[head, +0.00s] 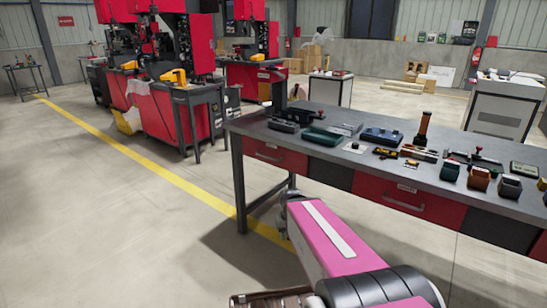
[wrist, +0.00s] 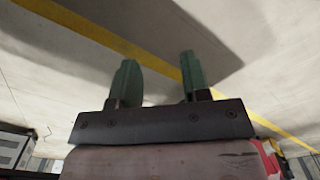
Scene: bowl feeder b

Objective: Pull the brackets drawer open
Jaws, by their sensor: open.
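The workbench (head: 330,155) has two red drawer fronts with handles: one at the left end (head: 275,155) and one farther right (head: 408,201). Both look shut. Their small labels are too small to read, so I cannot tell which is the brackets drawer. My gripper (wrist: 158,62) shows in the wrist view with its two green fingers apart and nothing between them. Behind the fingers is bare floor, and neither drawer can be made out in that view. In the head view my pink arm is in front of the bench, and I cannot make out the fingers.
The bench top holds several trays, small bins and tools, among them a dark green tray (head: 323,137) and a blue box (head: 382,136). A bench leg (head: 239,185) stands at the left end. Red machines (head: 172,120) stand behind left. The floor (head: 110,225) at left is clear.

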